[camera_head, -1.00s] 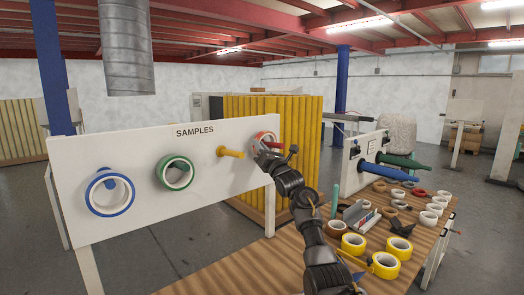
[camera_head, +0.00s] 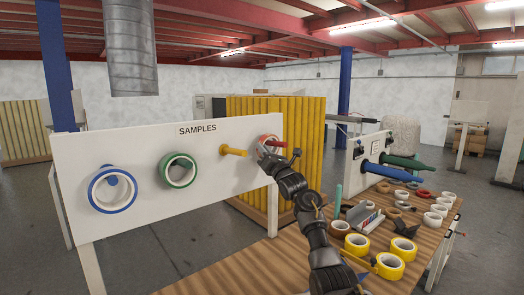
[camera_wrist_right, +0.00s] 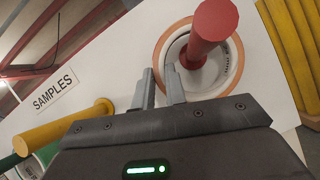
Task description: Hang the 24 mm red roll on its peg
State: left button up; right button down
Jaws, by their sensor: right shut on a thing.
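The red roll (camera_head: 263,139) is at the right end of the white samples board, and it also shows in the right wrist view (camera_wrist_right: 234,60) with an orange-red rim and a white core. The red peg (camera_wrist_right: 211,30) comes out through the roll's hole, so the roll is around it; the peg also shows in the head view (camera_head: 283,144). My right gripper (camera_wrist_right: 162,82) is shut on the roll's wall at its lower left, one finger outside the rim and one inside the hole. In the head view the right gripper (camera_head: 265,152) partly hides the roll. My left gripper is out of view.
The samples board (camera_head: 120,150) also carries a blue roll (camera_head: 91,193), a green roll (camera_head: 165,172) and an empty yellow peg (camera_head: 234,151). A wooden table (camera_head: 225,275) with several loose rolls and a machine with blue and green spindles stands at the right.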

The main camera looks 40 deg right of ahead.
jog(key=shift+d+f+b, duration=0.15)
jog(key=shift+f+b, duration=0.2)
jog(key=shift+f, duration=0.25)
jog(key=c, duration=1.4)
grip_release()
jog(key=shift+r, duration=0.15)
jog(key=shift+o, duration=0.2)
jog(key=b+v, duration=0.3)
jog(key=v, duration=0.8)
jog(key=shift+w+r, duration=0.1)
jog(key=shift+r, duration=0.05)
